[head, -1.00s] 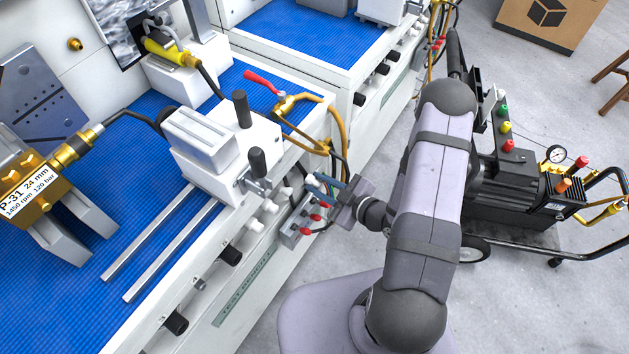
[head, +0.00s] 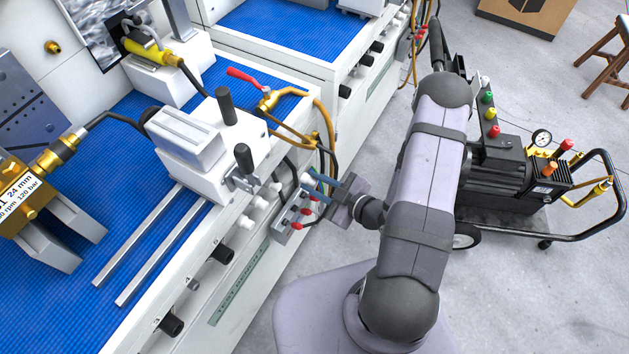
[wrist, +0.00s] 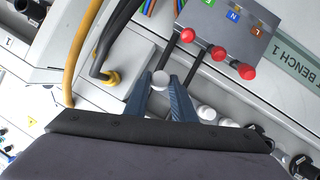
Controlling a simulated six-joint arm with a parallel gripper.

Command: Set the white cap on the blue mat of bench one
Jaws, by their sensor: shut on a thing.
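The white cap (wrist: 160,80) is small and round, held between the two blue-grey fingertips of my gripper (wrist: 163,90) in the wrist view. In the head view the white cap (head: 306,178) shows at the fingertips of my gripper (head: 315,187), just off the front of the near bench. My gripper is shut on it. The blue mat (head: 40,310) covers the top of this bench, up and to the left of my gripper. The bench's green label (wrist: 300,58) reads "BENCH 1" in the wrist view.
A grey terminal box with red plugs (wrist: 218,53) sits on the bench front beside my gripper. A white vise (head: 205,150) with rails and a brass pump (head: 30,190) occupy the mat. Bare mat shows front left.

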